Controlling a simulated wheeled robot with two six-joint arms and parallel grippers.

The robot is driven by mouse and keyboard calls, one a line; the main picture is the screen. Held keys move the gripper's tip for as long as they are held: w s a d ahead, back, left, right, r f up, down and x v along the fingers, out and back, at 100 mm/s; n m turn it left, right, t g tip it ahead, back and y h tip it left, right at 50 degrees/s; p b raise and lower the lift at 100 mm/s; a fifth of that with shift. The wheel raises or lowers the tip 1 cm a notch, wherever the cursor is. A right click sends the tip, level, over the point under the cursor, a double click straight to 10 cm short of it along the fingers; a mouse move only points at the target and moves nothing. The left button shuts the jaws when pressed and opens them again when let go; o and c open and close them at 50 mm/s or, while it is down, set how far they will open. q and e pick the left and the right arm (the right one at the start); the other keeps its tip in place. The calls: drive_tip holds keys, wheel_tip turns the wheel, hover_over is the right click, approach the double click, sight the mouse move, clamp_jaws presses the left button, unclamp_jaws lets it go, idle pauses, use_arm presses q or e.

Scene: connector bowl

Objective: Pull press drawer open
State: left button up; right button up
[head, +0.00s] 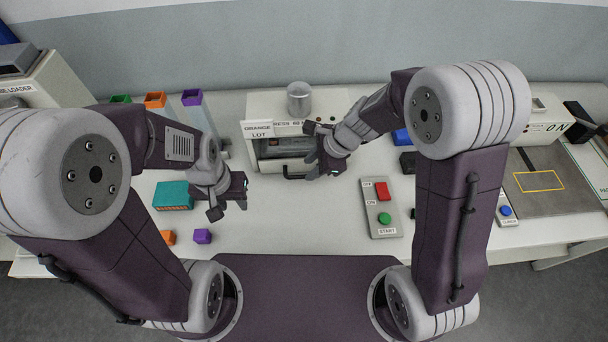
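The press (257,148) is a pale box at the back middle of the table. It has a grey cylinder (299,99) on top and labels reading "ORANGE LOT" and partly "PRESS". Its front has a dark recess with the drawer (283,166) and a dark handle (292,177) low at the front. My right gripper (312,152) is at the right side of the press front, its fingers spread, beside the right end of the handle. It hides part of the press, and I cannot tell whether it touches the handle. My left gripper (231,200) is open and empty above the table, left of the press.
A button panel (381,213) with red and green buttons stands right of centre. Coloured bins stand at the back left. The table before the press is clear.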

sight(300, 176)
drive_tip(key=b+x, duration=0.1)
drive_tip(key=x, duration=0.5)
drive_tip(key=shift+w+r, duration=0.1)
clamp_jaws()
idle(1.1)
